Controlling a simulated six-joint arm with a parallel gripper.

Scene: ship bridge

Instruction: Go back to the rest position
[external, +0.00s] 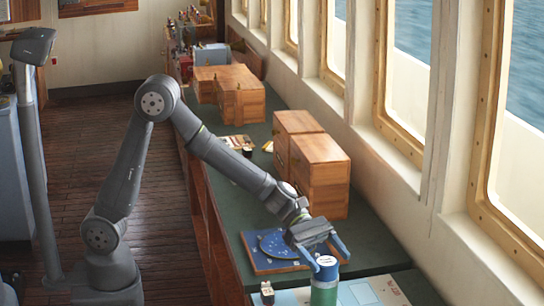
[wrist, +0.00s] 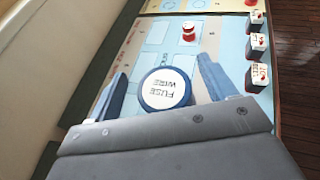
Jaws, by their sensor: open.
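My gripper (external: 331,264) is open over the front part of the green counter. Its two blue fingers stand on either side of a green and blue can (external: 324,290) with a white top. In the wrist view my gripper (wrist: 162,66) shows the can's white lid (wrist: 166,89), marked "FUSE WIRE", between the spread fingers. Small gaps show between the lid and the fingers. The can stands upright on a pale blue printed board (wrist: 140,50); its lower part is hidden in the wrist view.
Several small white blocks (wrist: 257,47) line the board's edge, and a red-topped piece (wrist: 189,31) stands beyond the can. A blue plate with a disc (external: 270,250) lies beside my wrist. Wooden boxes (external: 318,172) stand behind it, along the windows.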

